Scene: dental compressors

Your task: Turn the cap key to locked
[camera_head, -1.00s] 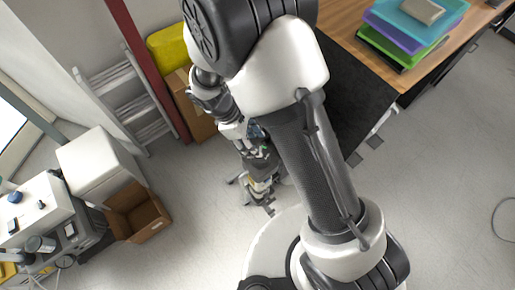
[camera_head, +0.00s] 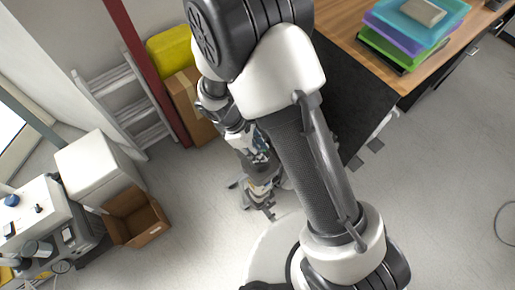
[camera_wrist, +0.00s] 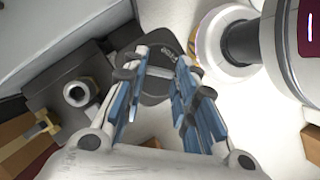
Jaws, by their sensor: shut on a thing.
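In the wrist view a dark grey round cap (camera_wrist: 155,88) with small pale lettering lies beyond my fingers. My gripper (camera_wrist: 164,60), with blue-padded fingers, reaches over the cap. It is shut on the cap key (camera_wrist: 164,72), a small part showing pale between the fingertips. The key's turn angle and the lettering are too small to read. In the head view my gripper (camera_head: 260,158) is low, beside a small device near the floor, and my own arm hides part of this area. The key cannot be made out there.
In the wrist view a dark block with a round metal fitting (camera_wrist: 80,92) is left of my fingers, and a dark and white cylinder (camera_wrist: 235,45) is close on the right. In the head view an open cardboard box (camera_head: 138,217) stands left on the floor; a wooden table (camera_head: 350,22) is at upper right.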

